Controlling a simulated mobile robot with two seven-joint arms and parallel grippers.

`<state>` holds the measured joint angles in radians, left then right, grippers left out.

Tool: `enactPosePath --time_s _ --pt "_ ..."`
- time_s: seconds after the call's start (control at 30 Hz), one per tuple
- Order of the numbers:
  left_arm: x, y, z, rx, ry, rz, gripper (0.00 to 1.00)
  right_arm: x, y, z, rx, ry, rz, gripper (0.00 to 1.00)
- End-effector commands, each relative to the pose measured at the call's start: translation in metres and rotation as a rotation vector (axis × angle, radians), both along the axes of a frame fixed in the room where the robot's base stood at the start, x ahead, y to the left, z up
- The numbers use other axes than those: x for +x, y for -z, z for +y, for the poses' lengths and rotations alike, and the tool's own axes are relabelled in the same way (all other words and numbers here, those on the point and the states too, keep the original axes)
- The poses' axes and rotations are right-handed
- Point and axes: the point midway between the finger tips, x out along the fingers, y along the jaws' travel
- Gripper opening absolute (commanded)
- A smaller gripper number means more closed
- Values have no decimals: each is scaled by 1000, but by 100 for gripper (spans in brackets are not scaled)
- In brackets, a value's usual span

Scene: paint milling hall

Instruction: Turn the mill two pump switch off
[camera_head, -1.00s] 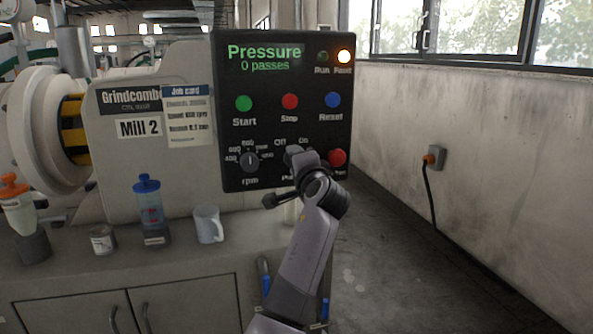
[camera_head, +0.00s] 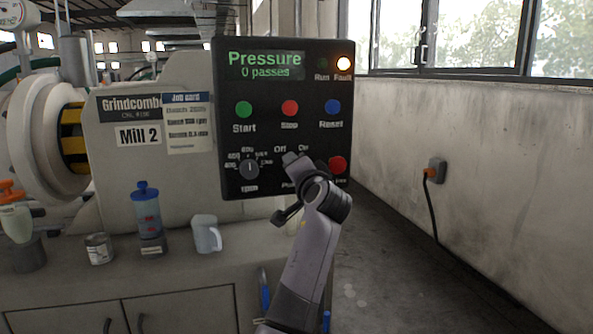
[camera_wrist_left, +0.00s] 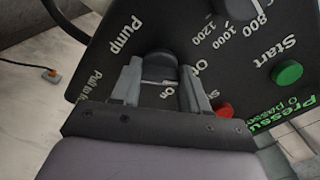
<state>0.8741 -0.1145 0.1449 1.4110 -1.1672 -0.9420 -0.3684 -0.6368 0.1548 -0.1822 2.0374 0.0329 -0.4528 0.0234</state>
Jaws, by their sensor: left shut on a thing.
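The dark Mill 2 control panel (camera_head: 265,178) stands upright at the centre of the head view. Its pump switch is a dark knob, seen in the left wrist view (camera_wrist_left: 158,66) beside the "Pump" label and the "On" marking. In the head view my gripper hides the knob, below the "Off" and "On" labels. My left gripper (camera_head: 291,158) is at the panel's lower part, its fingers shut around the knob; they also show in the left wrist view (camera_wrist_left: 160,78). I cannot tell which marking the knob points to. My right gripper is not in view.
The rpm dial (camera_head: 249,169) is left of my gripper and a red button (camera_head: 337,164) is close on its right. The Fault lamp (camera_head: 344,63) is lit.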

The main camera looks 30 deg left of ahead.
Motion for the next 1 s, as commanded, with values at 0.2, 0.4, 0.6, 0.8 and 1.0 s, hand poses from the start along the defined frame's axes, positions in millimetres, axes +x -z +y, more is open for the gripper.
enactPosePath --time_s 0.2,0.4,0.6,0.8,1.0 --pt "0 2 0 -6 -1 1 61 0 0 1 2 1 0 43" --pt "0 1 0 -3 -1 0 70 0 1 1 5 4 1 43" --pt "-2 1 -3 -2 1 0 70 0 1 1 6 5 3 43" --pt "-18 2 -21 -4 2 -1 70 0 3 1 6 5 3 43" --pt "-37 2 -44 -5 2 0 70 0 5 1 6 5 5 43"
